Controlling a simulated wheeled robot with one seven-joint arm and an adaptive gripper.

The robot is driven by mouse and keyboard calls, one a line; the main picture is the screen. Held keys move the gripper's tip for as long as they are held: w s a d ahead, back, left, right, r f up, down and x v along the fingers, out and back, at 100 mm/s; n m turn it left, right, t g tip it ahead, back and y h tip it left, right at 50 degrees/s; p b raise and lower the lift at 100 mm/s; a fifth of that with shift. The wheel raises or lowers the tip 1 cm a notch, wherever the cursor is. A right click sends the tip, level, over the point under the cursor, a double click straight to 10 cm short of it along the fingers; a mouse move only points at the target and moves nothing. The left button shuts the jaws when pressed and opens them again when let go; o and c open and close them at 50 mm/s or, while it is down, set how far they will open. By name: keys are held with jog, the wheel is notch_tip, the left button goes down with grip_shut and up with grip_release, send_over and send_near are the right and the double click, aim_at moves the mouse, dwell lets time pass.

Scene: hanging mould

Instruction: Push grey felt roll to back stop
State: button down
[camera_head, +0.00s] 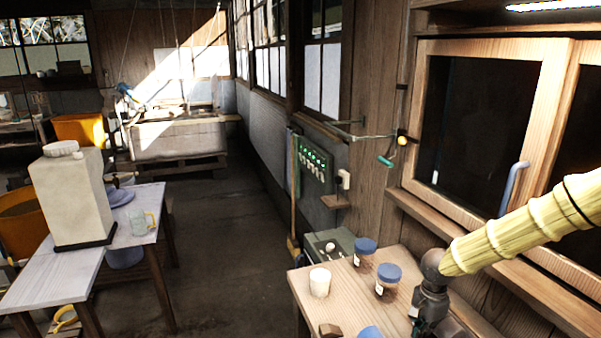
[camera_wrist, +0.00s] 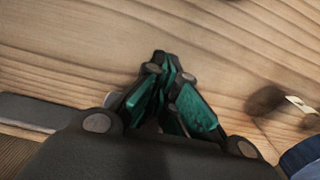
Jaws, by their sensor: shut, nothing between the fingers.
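My gripper (camera_head: 425,325) is low over the right part of the light wooden table (camera_head: 308,292), with its arm coming in from the right. In the wrist view my gripper (camera_wrist: 163,60) has its green-padded fingers shut together and empty, pointing at the wood grain. A long grey piece (camera_wrist: 35,110) lies at the left of the wrist view, partly hidden by the gripper body. It may be the grey felt roll, but I cannot tell for sure. A greyish shape (camera_head: 474,318) also shows right of my gripper in the head view. I cannot make out a back stop.
Two blue-lidded jars (camera_head: 387,281) (camera_head: 363,254) and a white cup (camera_head: 319,283) stand on the table left of my gripper. A brown block (camera_head: 330,330) and a blue object (camera_head: 369,332) are at the near edge. A wooden-framed window (camera_head: 480,50) is behind at right.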

jog(key=shift+s+a+r+p, duration=0.15)
jog(key=shift+s+a+p, duration=0.05)
jog(key=shift+a, duration=0.3)
jog(key=shift+s+a+r+p, duration=0.1)
jog(key=shift+s+a+p, duration=0.1)
jog(key=shift+a, duration=0.3)
notch_tip(320, 180, up, 7)
jog(key=s+a+p, duration=0.1)
jog(key=a+p, duration=0.2)
jog(key=p, duration=0.3)
